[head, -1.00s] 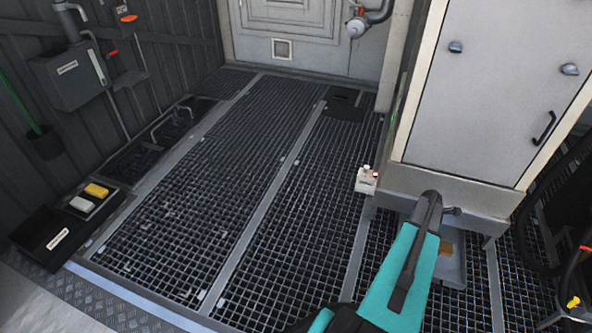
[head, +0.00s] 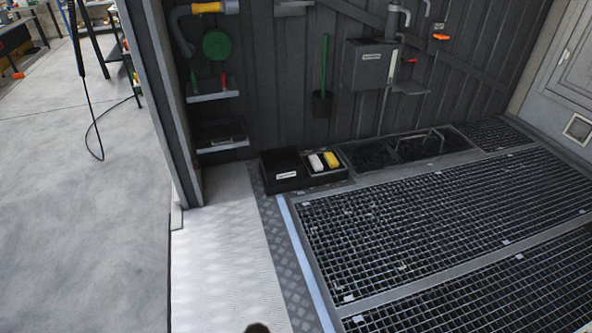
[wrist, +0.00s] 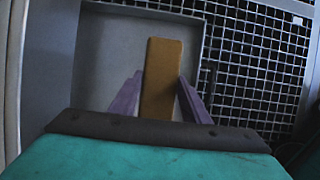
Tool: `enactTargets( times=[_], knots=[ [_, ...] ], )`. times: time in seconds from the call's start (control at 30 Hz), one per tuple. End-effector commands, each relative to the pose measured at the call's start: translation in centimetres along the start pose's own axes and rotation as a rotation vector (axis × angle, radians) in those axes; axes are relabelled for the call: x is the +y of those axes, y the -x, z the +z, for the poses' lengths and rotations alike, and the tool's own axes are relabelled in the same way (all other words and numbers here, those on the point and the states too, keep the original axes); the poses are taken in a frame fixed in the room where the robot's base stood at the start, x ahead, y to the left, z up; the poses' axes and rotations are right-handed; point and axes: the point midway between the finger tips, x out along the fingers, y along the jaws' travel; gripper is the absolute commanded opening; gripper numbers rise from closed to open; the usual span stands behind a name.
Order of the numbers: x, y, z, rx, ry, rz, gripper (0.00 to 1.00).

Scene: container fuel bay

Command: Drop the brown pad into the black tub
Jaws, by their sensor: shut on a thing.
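The brown pad (wrist: 164,55) is a flat oblong block in the wrist view, held between the two fingers of my gripper (wrist: 159,80). The gripper is shut on it. A shallow grey tray (wrist: 110,47) lies under and behind the pad; I cannot tell whether the pad still touches it. The black tub (head: 270,183), with a white label on its front, stands on the floor by the dark wall in the head view. My gripper and the pad are outside the head view.
Next to the tub is a small black tray (head: 330,176) with a white block (head: 316,162) and a yellow block (head: 331,160). Floor grating (head: 420,230) spreads to the right. A pale ramp (head: 225,235) and open concrete floor (head: 80,220) lie to the left.

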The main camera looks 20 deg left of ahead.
Motion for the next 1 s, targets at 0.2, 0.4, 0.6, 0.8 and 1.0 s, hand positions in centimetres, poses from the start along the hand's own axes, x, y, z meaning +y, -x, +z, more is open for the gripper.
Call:
enactTargets(
  times=[0.2, 0.4, 0.6, 0.8, 1.0],
  knots=[
    [0.0, 0.0, 0.0, 0.000, 0.000, 0.000, 0.19],
    [0.4, 1.4, -0.4, 0.000, 0.003, 0.002, 0.19],
    [1.7, 5.9, -1.9, 0.001, 0.011, 0.008, 0.19],
    [3.4, 12.8, -4.6, 0.002, 0.024, 0.016, 0.19],
    [4.5, 19.9, -7.5, 0.003, 0.035, 0.023, 0.19]
  ],
)
